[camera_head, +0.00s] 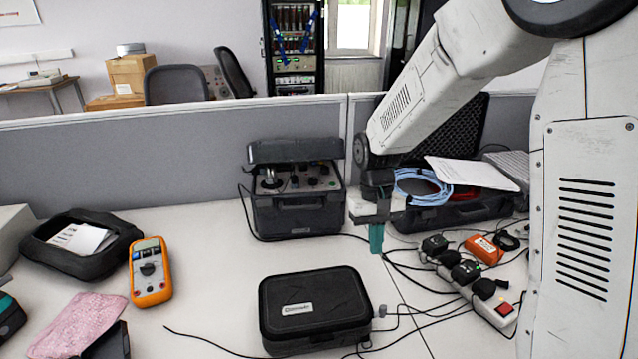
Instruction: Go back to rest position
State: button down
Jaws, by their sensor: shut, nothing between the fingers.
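My gripper (376,238) hangs from my white arm at the centre right, fingers pointing down. Its teal fingers are together with nothing between them. It is above the table (205,255), in front of the open case with blue cable and to the right of the open calibrator case (297,205). The calibrator case has a grey panel with knobs and a raised dark lid. A closed black case (314,305) with a white label lies nearer, below the gripper in the picture.
An orange multimeter (150,271), a black pouch (80,243) and a pink cloth (80,325) lie at left. A power strip (470,283) with plugs, an orange device (484,250) and loose cables are at right. A grey partition (130,160) closes the back. The table's middle left is clear.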

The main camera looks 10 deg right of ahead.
jog(key=s+d+r+t, duration=0.1)
jog(key=s+r+t, duration=0.1)
jog(key=s+r, duration=0.6)
jog(key=s+d+r+t, duration=0.1)
jog(key=s+r, duration=0.7)
jog(key=s, duration=0.8)
jog(key=shift+s+d+r+t, duration=0.2)
jog(key=shift+d+t, duration=0.2)
jog(key=shift+t, duration=0.1)
